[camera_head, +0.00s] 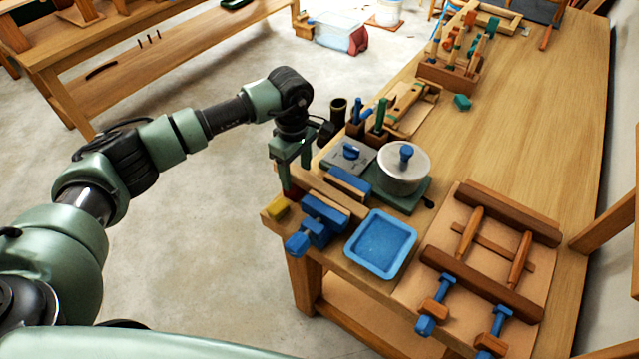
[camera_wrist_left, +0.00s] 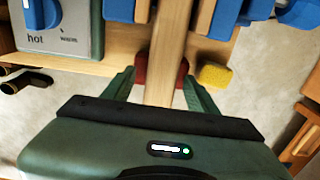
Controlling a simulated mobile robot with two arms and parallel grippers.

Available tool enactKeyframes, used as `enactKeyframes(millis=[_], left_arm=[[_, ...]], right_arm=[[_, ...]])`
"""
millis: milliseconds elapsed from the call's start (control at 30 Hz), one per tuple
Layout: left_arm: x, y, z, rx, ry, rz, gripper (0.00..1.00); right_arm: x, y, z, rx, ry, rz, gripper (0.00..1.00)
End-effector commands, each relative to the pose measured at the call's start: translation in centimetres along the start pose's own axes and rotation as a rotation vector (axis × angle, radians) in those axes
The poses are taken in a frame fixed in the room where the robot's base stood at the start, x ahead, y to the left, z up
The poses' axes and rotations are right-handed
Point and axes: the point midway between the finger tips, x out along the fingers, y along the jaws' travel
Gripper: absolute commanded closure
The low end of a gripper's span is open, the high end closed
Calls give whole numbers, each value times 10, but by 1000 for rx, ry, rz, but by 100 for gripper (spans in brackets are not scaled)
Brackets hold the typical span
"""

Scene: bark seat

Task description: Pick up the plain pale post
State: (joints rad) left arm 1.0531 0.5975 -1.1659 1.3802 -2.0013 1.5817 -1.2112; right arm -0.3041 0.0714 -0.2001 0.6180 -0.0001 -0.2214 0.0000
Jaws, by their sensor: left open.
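The plain pale post (camera_wrist_left: 170,55) runs from the top of the left wrist view down between my left gripper's fingers. In the head view a pale wooden length (camera_head: 334,195), seemingly the same post, lies at the bench's left end, between a blue-topped block and the blue vise. My left gripper (camera_head: 291,182) points down at its near end. In the left wrist view the left gripper (camera_wrist_left: 160,90) is open, one green finger on each side of the post, with gaps showing. The post's near end is hidden by the gripper body. My right gripper is out of view.
The blue vise (camera_head: 321,220), a hot plate (camera_head: 348,155), a pot (camera_head: 403,168) and a blue tray (camera_head: 408,244) crowd this end. Floor left of the bench is clear.

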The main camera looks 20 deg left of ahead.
Motion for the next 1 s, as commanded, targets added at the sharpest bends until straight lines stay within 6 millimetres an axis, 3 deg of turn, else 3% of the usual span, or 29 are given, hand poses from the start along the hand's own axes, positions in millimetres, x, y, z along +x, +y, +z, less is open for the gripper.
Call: enactKeyframes(millis=[233,433,467,800,1000], left_arm=[[2,0,0,1,0,2,42],[2,0,0,1,0,2,97],[2,0,0,1,0,2,100],[0,1,0,1,-1,3,100],[-16,2,0,1,0,6,100]], right_arm=[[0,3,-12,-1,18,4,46],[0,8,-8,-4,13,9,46],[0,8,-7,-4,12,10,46],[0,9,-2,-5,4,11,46],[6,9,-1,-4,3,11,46]])
